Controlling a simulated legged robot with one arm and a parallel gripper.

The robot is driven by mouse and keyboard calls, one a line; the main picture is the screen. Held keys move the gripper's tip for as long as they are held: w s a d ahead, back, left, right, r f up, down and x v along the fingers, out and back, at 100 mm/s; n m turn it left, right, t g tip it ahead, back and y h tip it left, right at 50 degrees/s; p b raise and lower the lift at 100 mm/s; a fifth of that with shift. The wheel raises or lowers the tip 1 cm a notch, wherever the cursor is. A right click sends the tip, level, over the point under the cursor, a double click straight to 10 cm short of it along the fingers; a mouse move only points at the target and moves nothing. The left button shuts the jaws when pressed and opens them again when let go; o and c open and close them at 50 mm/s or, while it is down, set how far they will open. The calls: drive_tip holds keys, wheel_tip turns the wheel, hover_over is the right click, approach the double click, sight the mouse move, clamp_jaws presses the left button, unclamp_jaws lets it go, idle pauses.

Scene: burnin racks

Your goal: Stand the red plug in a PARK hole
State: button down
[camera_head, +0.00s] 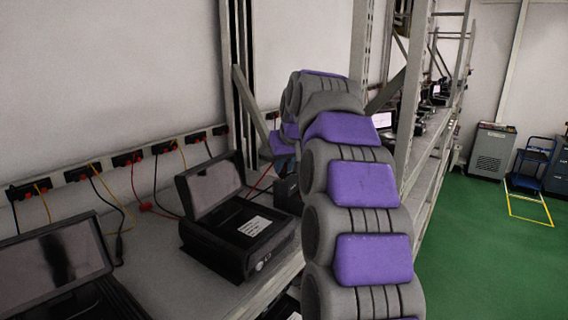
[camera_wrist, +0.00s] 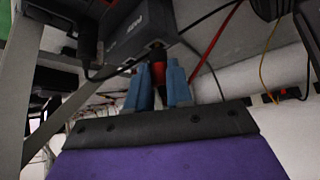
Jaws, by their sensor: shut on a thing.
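In the wrist view my gripper (camera_wrist: 160,82) has two blue fingers shut on the red plug (camera_wrist: 158,71). The plug's dark end points at a grey box (camera_wrist: 132,38) with pale lettering too blurred to read. The plug's end meets the box's edge in the picture; I cannot tell whether it touches or is inside a hole. No hole is clearly visible. In the head view my arm hides the plug and the fingertips.
A black open-lidded case (camera_head: 235,235) sits on the shelf, with another case (camera_head: 65,270) at front left. A wall strip with red and black sockets (camera_head: 130,158) carries hanging cables. A red cable (camera_wrist: 216,48) runs beside the gripper. A rack upright (camera_head: 415,90) stands right of the arm.

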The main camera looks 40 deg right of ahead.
drive_tip(key=shift+f, duration=0.35)
idle(0.6)
drive_tip(key=c, duration=0.5)
unclamp_jaws()
drive_tip(key=shift+c, duration=0.2)
drive_tip(key=shift+r+p, duration=1.65)
drive_tip(key=shift+r, duration=1.1)
drive_tip(key=shift+f, duration=0.1)
